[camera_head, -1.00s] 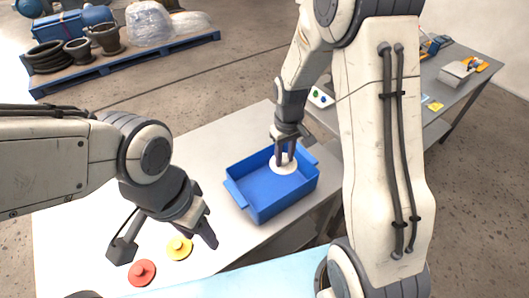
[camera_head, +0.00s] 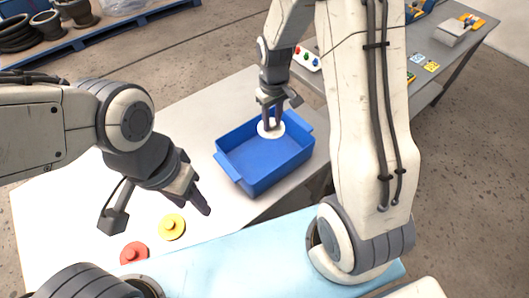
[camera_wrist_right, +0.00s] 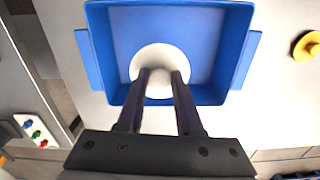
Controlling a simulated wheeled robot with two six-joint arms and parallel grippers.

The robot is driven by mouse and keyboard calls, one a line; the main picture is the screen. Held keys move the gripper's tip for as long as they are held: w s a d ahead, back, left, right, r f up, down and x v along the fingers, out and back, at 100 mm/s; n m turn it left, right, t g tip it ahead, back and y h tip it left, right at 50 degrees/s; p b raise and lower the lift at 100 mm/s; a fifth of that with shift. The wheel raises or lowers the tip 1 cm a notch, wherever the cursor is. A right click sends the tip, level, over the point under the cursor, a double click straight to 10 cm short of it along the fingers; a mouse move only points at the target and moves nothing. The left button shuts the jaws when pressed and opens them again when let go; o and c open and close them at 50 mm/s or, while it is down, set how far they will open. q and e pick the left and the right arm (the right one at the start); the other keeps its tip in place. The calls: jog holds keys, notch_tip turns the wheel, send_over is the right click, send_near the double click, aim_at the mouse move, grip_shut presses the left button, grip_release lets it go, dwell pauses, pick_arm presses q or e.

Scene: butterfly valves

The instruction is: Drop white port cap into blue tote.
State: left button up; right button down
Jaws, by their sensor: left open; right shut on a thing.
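The white port cap (camera_head: 271,129) is a round disc held in my right gripper (camera_head: 272,115), which is shut on it. In the right wrist view the cap (camera_wrist_right: 160,62) sits between the two fingertips (camera_wrist_right: 161,78), over the blue tote (camera_wrist_right: 215,95). In the head view the blue tote (camera_head: 262,182) stands on the white table, and the cap is over its far side. I cannot tell the cap's exact height above the tote floor. My left gripper (camera_head: 160,218) is open and empty, above the table left of the tote.
A yellow cap (camera_head: 171,227) and a red cap (camera_head: 134,253) lie on the table (camera_head: 70,208) near my left gripper. A button box (camera_head: 307,58) lies behind the tote. A pallet (camera_head: 95,30) with pipe parts stands at the back left.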

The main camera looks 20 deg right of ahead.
jog(key=shift+c, duration=2.4)
grip_release()
notch_tip(320, 180, up, 11)
jog(key=b, duration=0.1)
jog(key=shift+f+b, duration=0.2)
jog(key=shift+b, duration=0.1)
jog(key=shift+s, duration=0.1)
jog(key=s+a+r+n, duration=0.1)
jog(key=s+a+n, duration=0.1)
jog(key=s+a, duration=0.9)
jog(key=s+a+f+n+y, duration=0.1)
jog(key=s+a+n, duration=0.1)
jog(key=s, duration=1)
jog(key=shift+s+a+f+b, duration=0.2)
jog(key=shift+a+b, duration=0.2)
jog(key=shift+a, duration=0.15)
